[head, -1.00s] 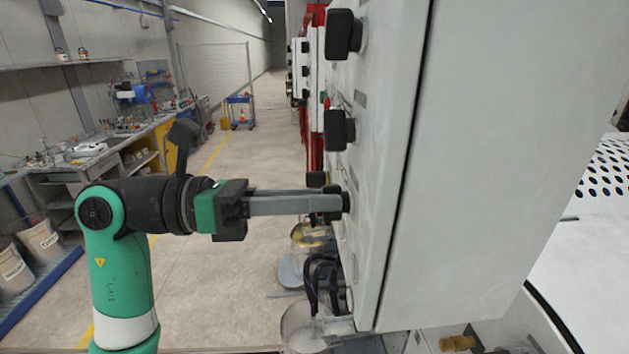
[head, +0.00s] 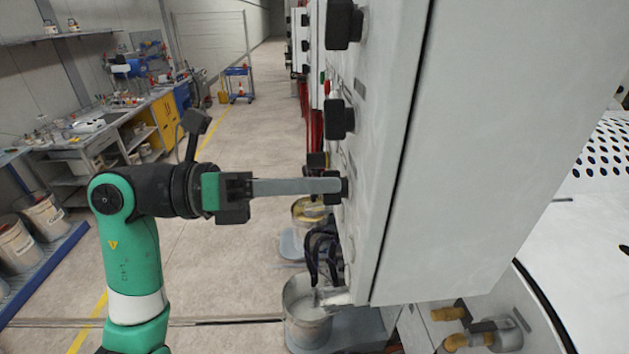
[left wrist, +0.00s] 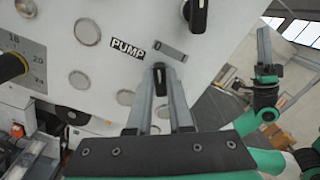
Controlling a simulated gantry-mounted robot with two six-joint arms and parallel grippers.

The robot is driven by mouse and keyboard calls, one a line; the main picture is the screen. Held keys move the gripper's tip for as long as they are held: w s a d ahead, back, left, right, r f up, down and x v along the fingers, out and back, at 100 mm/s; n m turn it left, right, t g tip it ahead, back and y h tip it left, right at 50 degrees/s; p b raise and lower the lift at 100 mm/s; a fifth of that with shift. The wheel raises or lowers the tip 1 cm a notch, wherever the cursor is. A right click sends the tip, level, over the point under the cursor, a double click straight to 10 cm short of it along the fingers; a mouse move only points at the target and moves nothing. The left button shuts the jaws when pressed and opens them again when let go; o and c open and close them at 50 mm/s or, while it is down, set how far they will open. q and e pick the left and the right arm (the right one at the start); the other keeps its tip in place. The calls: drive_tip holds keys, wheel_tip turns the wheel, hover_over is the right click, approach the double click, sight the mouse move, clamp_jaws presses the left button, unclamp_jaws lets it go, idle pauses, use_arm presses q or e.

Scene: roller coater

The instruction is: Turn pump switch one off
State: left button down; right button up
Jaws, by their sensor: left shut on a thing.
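A black switch knob (left wrist: 160,80) sits on the white panel just below the word PUMP (left wrist: 127,49) in the left wrist view. My left gripper (left wrist: 160,92) is shut on this knob, with a grey finger on either side of it. In the head view the left gripper (head: 330,187) reaches in from the left to the lowest large knob (head: 344,187) on the cabinet's side; its fingers hide part of that knob. No switch number is readable. My right gripper (left wrist: 264,47) shows edge-on in the left wrist view; its opening cannot be told.
The white cabinet (head: 480,140) fills the right of the head view. More black knobs (head: 340,118) sit above the held one. Dark hoses (head: 322,255) and a bucket (head: 307,312) are below.

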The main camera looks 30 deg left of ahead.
use_arm(q)
drive_tip(key=c, duration=0.8)
unclamp_jaws()
drive_tip(key=shift+a, duration=0.1)
drive_tip(key=b+v, duration=0.3)
drive_tip(key=v, duration=0.8)
drive_tip(key=shift+s+a, duration=0.2)
drive_tip(key=shift+a, duration=0.05)
drive_tip(key=shift+d, duration=0.15)
